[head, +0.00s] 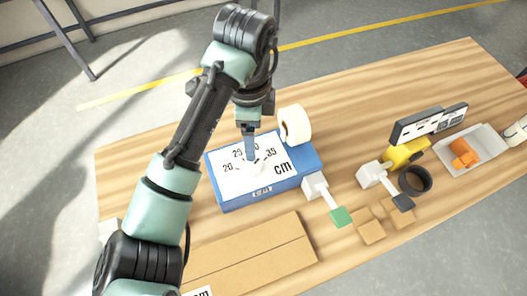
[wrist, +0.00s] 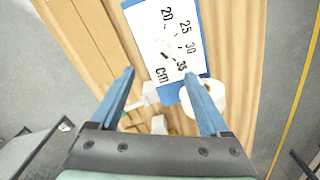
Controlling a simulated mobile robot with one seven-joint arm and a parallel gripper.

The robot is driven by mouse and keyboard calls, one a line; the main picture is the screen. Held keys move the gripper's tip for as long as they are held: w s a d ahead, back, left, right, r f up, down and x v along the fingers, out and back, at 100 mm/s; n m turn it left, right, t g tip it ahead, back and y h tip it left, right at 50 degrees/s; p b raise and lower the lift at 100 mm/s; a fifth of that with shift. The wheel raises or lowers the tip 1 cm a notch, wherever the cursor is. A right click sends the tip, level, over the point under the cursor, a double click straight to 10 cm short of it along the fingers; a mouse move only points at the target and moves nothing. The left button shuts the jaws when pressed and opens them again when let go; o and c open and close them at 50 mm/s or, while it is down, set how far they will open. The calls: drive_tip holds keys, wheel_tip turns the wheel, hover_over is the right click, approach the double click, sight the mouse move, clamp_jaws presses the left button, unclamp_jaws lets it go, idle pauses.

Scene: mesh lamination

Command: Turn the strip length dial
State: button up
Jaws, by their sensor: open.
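The strip length dial (wrist: 170,47) is a small white knob on a white scale plate (head: 229,180) printed 20, 25, 30, 35 and cm. The plate lies on top of a blue box (head: 262,198) on the table. In the head view my gripper (head: 251,157) is over the plate and hides part of the dial. In the wrist view my gripper (wrist: 160,76) has its two blue fingers wide apart with nothing between them. The dial shows beyond the fingertips, roughly between their lines. I cannot tell how high the fingertips are above it.
A white tape roll (head: 294,124) stands at the box's back right. A white lever with a green end (head: 340,216) and one with a dark end (head: 402,202) are to the right. Cardboard (head: 250,258) lies in front. A tray (head: 480,150) sits at far right.

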sight(255, 164)
wheel_tip(255, 164, down, 10)
drive_tip(key=b, duration=0.3)
drive_tip(key=shift+f, duration=0.95)
clamp_jaws()
